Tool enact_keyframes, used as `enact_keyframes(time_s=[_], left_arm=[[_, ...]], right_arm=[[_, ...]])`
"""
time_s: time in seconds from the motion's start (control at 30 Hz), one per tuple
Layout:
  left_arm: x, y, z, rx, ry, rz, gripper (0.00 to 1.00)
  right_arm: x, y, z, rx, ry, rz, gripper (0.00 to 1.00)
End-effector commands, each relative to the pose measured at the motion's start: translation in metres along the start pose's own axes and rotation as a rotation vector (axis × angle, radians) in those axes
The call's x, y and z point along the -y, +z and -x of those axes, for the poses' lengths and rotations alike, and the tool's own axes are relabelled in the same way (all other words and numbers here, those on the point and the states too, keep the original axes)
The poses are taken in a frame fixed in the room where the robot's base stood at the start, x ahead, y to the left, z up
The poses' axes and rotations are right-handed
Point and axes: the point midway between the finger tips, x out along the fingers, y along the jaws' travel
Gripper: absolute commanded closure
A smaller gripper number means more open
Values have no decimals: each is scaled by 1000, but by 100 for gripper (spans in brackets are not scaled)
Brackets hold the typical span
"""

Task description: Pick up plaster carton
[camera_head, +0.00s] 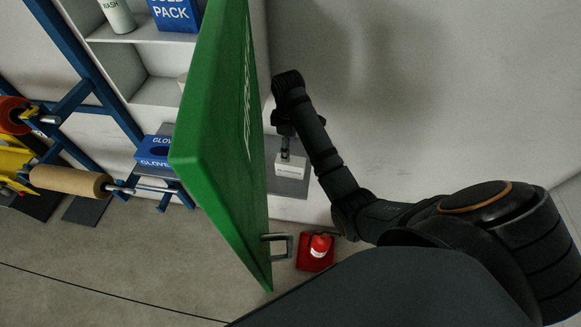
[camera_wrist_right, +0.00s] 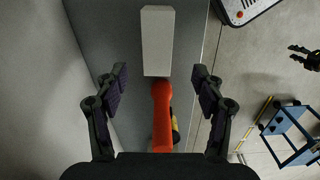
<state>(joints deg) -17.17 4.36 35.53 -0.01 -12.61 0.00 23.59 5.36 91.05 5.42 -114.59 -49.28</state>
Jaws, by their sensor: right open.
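A small white carton (camera_head: 290,169) stands on a grey surface behind the green door in the head view. It fits the plaster carton, but its label is too small to read. In the right wrist view the white carton (camera_wrist_right: 157,40) lies ahead, beyond the fingertips and between their lines. My right gripper (camera_wrist_right: 159,78) is open with nothing between its pads but the view past them. In the head view my right gripper (camera_head: 286,145) hangs just above the carton; contact cannot be told.
A large green door (camera_head: 215,130) stands close to the left of my right arm. A blue glove box (camera_head: 155,152) and shelves are left of it. A red item (camera_head: 320,246) is below. A red-orange object (camera_wrist_right: 161,115) shows near the carton in the wrist view.

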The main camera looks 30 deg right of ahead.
Motion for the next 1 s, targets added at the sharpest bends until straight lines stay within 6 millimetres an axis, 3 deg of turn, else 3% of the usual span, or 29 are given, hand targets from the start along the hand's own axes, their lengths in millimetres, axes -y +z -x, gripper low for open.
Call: enact_keyframes(time_s=[0.03, 0.07, 0.13, 0.47, 0.6, 0.7, 1.0], left_arm=[[0, 1, -14, 0, -2, -1, 60], [1, 2, -17, 0, -2, -1, 60], [2, 1, -6, 1, -3, -1, 60], [4, -1, 5, 0, -4, -2, 60], [5, -2, 21, 0, -4, -2, 60], [5, -2, 21, 0, -4, -2, 60], [5, -2, 20, 0, -4, -2, 60]], right_arm=[[1, 1, -18, 2, -3, -1, 31], [1, 1, -24, 3, -3, -1, 31], [1, 1, -27, 4, -5, -1, 31], [0, 0, -49, 3, -4, -3, 31], [-2, -1, -71, 4, -6, -3, 31], [-3, -1, -88, 2, -3, -3, 31], [-3, -1, -96, 0, 0, -3, 34]])
